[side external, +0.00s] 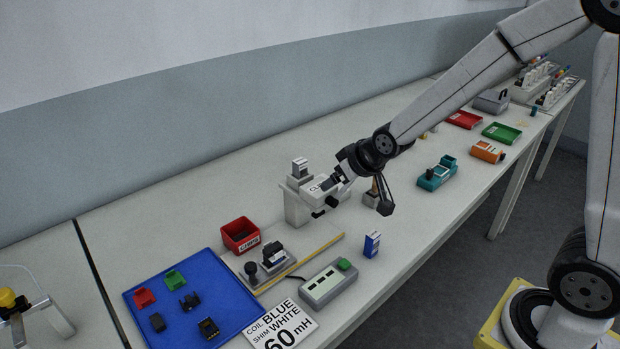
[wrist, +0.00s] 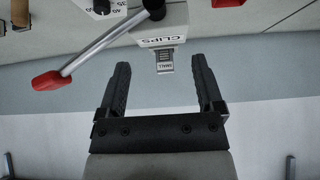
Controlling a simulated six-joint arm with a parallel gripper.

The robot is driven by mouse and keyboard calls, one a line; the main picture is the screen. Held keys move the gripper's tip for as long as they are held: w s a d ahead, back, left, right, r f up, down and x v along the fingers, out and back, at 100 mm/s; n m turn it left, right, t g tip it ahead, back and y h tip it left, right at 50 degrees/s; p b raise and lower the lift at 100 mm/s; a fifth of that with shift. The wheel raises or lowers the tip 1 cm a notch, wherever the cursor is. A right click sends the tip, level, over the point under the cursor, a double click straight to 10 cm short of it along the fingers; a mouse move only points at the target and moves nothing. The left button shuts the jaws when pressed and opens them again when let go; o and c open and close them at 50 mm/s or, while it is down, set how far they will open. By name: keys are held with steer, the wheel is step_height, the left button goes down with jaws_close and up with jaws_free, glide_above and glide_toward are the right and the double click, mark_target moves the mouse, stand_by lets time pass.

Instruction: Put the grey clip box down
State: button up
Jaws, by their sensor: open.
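The grey clip box (side external: 300,169) with a white label stands upright on top of the white clip unit (side external: 297,207) in the side view. In the wrist view, which looks upside down, the box (wrist: 165,62) reads "SMALL" and touches the unit marked "CLIPS" (wrist: 163,27). My gripper (side external: 328,184) is just to the right of the box in the side view. In the wrist view my gripper (wrist: 160,78) is open and empty, with the box in line with the gap between its fingertips. The box appears apart from both fingers.
The clip unit's lever with a red handle (wrist: 50,80) sticks out near my gripper. A red chips bin (side external: 240,235), a grey fixture board (side external: 300,262) and a blue tray (side external: 225,325) lie to the left. A small blue box (side external: 372,244) stands in front.

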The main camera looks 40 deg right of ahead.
mark_target(301, 161)
steer(key=w+r+t, duration=0.1)
steer(key=w, duration=0.1)
steer(key=w+r, duration=0.1)
steer(key=w, duration=0.1)
steer(key=w+r+t, duration=0.1)
steer(key=w, duration=0.2)
steer(key=shift+t, duration=0.3)
steer(key=shift+x, duration=1.25)
steer(key=shift+f, duration=0.15)
steer(key=shift+x, duration=2.5)
steer(key=shift+f, duration=0.1)
jaws_close()
